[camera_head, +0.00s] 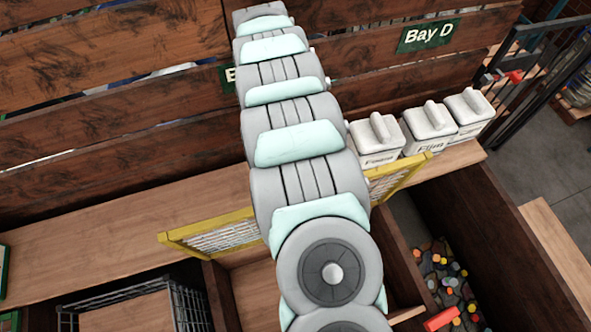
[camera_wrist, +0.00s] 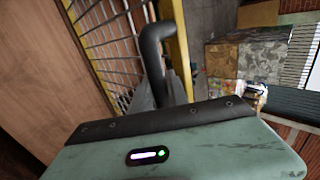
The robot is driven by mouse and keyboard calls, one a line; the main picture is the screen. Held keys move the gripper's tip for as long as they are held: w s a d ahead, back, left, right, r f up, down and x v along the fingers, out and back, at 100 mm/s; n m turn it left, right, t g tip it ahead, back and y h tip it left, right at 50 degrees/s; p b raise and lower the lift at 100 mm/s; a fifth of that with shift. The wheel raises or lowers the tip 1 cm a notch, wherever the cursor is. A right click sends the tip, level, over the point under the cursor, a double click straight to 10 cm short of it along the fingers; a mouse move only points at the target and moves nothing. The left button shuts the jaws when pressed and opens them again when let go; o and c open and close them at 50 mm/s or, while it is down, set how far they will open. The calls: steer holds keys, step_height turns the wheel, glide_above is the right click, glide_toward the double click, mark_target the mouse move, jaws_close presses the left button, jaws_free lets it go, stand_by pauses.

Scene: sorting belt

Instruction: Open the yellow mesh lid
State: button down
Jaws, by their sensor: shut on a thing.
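The yellow mesh lid (camera_head: 182,241) stands up on edge behind the open bin, tilted, with its middle hidden by my arm in the head view. Its right end (camera_head: 412,171) shows beyond the arm. In the wrist view, its yellow frame bar (camera_wrist: 181,48) and wire mesh (camera_wrist: 105,38) lie close ahead of my gripper (camera_wrist: 168,92). A black bent handle (camera_wrist: 158,38) on the lid rises between the dark fingers. My gripper is shut on this handle. The fingertips are partly hidden, and the gripper is out of sight behind my arm in the head view.
Three white lidded containers (camera_head: 428,122) stand on the wooden ledge (camera_head: 110,230) right of the lid. A bin with colourful bits (camera_head: 445,280) and a red object (camera_head: 441,319) lie at lower right. A wire basket (camera_head: 188,303) is at lower left. Plank walls rise behind.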

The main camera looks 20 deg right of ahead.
steer(key=shift+a+r, duration=0.1)
steer(key=shift+r, duration=0.05)
steer(key=c, duration=1.5)
jaws_free()
steer(key=shift+w+a, duration=0.1)
steer(key=shift+c, duration=0.2)
steer(key=shift+o, duration=1.2)
